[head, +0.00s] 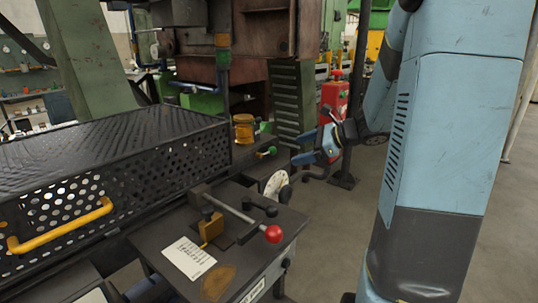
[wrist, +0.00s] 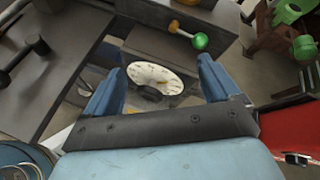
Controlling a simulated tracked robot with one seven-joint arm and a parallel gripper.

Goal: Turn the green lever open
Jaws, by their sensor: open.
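The green lever (head: 272,150) sticks out from the dark side of the bench in the head view, with a green ball at its tip and a yellow piece at its base. In the wrist view the green ball (wrist: 201,41) is at the top, right of centre, on a short rod from the yellow piece (wrist: 174,26). My gripper (head: 300,148) is to the right of the lever in the head view, apart from it. In the wrist view my gripper (wrist: 158,70) has its two blue fingers wide apart with nothing held; the lever is beyond the fingertips.
A white round gauge (wrist: 157,76) shows between my fingers, below the lever. A red-knobbed lever (head: 272,233) and a paper sheet (head: 188,258) are on the near table. A perforated black cage (head: 150,160) stands left. A red box (head: 335,97) stands behind. Floor at right is clear.

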